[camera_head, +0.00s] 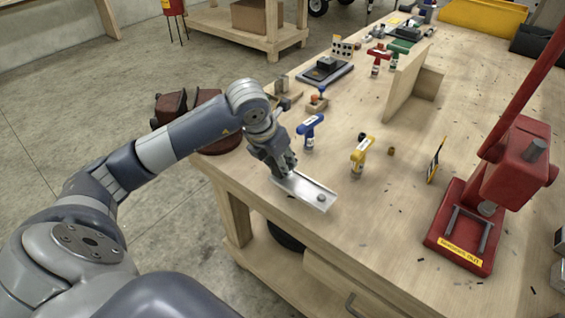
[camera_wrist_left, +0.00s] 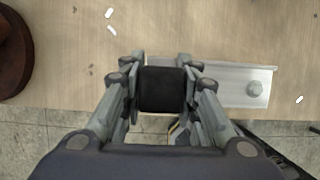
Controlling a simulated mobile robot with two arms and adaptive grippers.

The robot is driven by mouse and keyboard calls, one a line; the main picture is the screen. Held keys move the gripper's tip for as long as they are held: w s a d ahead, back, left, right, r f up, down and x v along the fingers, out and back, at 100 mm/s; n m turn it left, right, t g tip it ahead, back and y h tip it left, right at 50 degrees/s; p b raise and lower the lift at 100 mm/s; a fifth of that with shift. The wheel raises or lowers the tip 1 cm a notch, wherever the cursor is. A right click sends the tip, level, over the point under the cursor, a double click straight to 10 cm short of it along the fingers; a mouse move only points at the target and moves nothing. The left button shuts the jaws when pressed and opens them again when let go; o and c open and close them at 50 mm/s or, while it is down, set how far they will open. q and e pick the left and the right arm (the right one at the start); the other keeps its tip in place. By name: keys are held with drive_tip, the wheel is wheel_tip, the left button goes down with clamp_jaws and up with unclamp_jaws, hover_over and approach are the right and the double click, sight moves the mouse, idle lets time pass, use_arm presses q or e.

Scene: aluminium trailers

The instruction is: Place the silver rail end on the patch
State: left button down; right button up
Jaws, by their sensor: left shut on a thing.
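The silver rail end (camera_head: 308,192) is a flat metal channel with a round knob near its outer end. It lies at the near left edge of the wooden workbench, and I cannot tell whether it touches the top or is held just above it. My left gripper (camera_head: 283,172) is shut on its inner end. In the left wrist view the rail end (camera_wrist_left: 238,86) extends to the right from between the fingers (camera_wrist_left: 163,90), which hide its held part. I cannot make out a distinct patch. My right gripper is out of view.
On the workbench (camera_head: 345,210), a blue-handled tool (camera_head: 310,128) and a yellow-handled tool (camera_head: 361,155) stand beyond the rail end. A red press (camera_head: 480,215) stands to the right. A wooden angle piece (camera_head: 405,88) stands farther back. The top between rail end and press is mostly clear.

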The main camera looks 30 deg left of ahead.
use_arm(q)
drive_tip(key=shift+w+a+f, duration=0.1)
drive_tip(key=shift+w+a, duration=0.05)
drive_tip(key=shift+w, duration=0.55)
wheel_tip(320, 180, down, 3)
drive_tip(key=shift+r+p, duration=0.1)
drive_tip(key=shift+p, duration=0.6)
drive_tip(key=shift+f, duration=0.35)
drive_tip(key=c, duration=1.2)
unclamp_jaws()
drive_tip(key=b+v, duration=0.1)
drive_tip(key=v, duration=1.1)
drive_tip(key=shift+s+b, duration=0.1)
drive_tip(key=shift+b, duration=0.25)
